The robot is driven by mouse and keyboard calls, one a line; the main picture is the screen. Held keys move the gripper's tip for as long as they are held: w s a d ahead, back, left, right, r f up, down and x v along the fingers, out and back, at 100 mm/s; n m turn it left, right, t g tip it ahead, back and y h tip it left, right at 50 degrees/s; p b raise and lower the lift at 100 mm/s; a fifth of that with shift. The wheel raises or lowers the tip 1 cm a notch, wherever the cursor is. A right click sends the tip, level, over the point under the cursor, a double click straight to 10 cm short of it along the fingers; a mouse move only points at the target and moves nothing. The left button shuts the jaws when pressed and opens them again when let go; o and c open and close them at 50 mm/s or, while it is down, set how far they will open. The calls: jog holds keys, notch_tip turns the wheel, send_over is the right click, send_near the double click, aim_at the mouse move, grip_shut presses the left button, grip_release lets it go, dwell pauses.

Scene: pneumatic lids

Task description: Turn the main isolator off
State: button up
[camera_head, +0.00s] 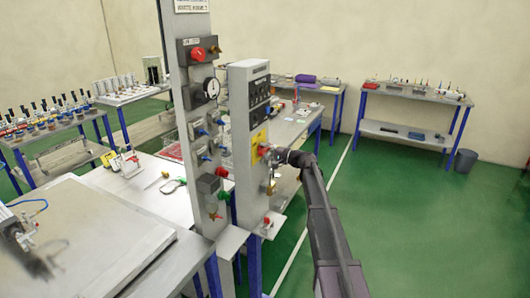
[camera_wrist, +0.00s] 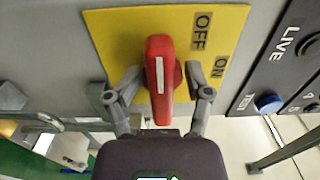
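The main isolator is a red rotary handle (camera_wrist: 158,105) with a white stripe, on a yellow plate (camera_wrist: 115,28) marked OFF and ON. In the wrist view the handle stands nearly upright in the picture, and the labels lie to its right. My gripper (camera_wrist: 163,75) is open around the handle, one finger on each side, with small gaps visible. In the head view the yellow plate (camera_head: 257,138) is on the front of a grey cabinet (camera_head: 240,110), and my gripper (camera_head: 272,153) reaches it from the right, partly hiding the handle.
A dark panel marked LIVE (camera_wrist: 290,55) with a blue button is beside the plate. A grey column (camera_head: 190,60) with a red knob, gauge and valves stands left of the cabinet. Benches are behind. Green floor (camera_head: 420,220) is clear at right.

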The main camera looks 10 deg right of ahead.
jog(key=shift+s, duration=0.25)
jog(key=shift+d, duration=0.15)
jog(key=v, duration=1.1)
jog(key=shift+s+d, duration=0.25)
jog(key=shift+d, duration=0.05)
jog(key=s+a+f+n+g+h, duration=0.25)
jog(key=s+a+f, duration=0.35)
jog(key=s, duration=0.3)
jog(key=s+a+f+n+g+h, duration=0.2)
jog(key=s+a+f+g+h, duration=0.15)
jog(key=s+a+f, duration=0.35)
jog(key=s+d+f+n+g+h, duration=0.1)
jog(key=s+h, duration=0.3)
jog(key=s, duration=0.6)
jog(key=s+d+f+n+g+h, duration=0.1)
jog(key=s+d+f+g+h, duration=0.2)
jog(key=s, duration=0.8)
jog(key=shift+s+f+g+h, duration=0.2)
jog(key=shift+f+g+h, duration=0.1)
jog(key=shift+f+h, duration=0.5)
